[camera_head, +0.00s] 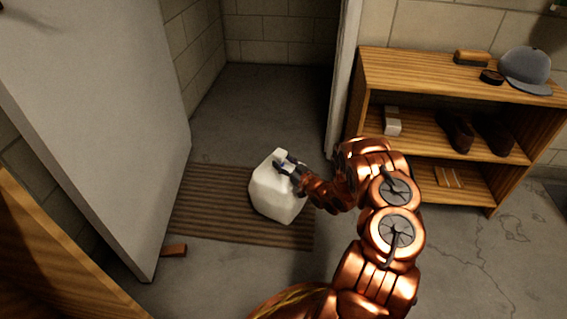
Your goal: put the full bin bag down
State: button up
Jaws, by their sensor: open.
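The full bin bag (275,197) is a white, rounded bulky shape with a knotted top. It appears to rest upright on the brown ribbed doormat (205,215), near its right end. My gripper (288,163) is open at the bag's top right, with its dark fingers beside the knot. Whether a finger touches the bag I cannot tell. My copper arm reaches in from the lower right and covers part of the floor to the right of the bag.
An open white door (100,110) stands at left, with a small wooden wedge (174,250) by its bottom edge. The doorway behind the mat shows clear concrete floor (275,100). A wooden shelf (440,75) at right holds a cap (525,68), a brush (471,58) and shoes (456,131).

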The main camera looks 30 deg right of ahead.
jog(key=s+d+p, duration=0.2)
jog(key=s+p, duration=0.1)
jog(key=s, duration=0.9)
jog(key=w+d+n+g+h, duration=0.1)
jog(key=w+d+g+h, duration=0.1)
jog(key=d+g, duration=0.3)
notch_tip(320, 180, up, 10)
jog(key=s+d+r+m+g+h, duration=0.1)
jog(key=s+d+g+h, duration=0.1)
jog(key=g+h, duration=0.35)
jog(key=s+a+r+m+g, duration=0.2)
jog(key=s+a+r+g, duration=0.3)
jog(key=s+a+r, duration=0.65)
jog(key=s+a+r+g+y, duration=0.2)
jog(key=s+a+r, duration=0.1)
jog(key=s+a, duration=0.8)
jog(key=s+a+r+g+y, duration=0.3)
jog(key=s+a, duration=0.9)
jog(key=a, duration=0.3)
jog(key=shift+s+a+r+n, duration=0.2)
jog(key=shift+s+a+n, duration=0.05)
jog(key=shift+a+n, duration=0.15)
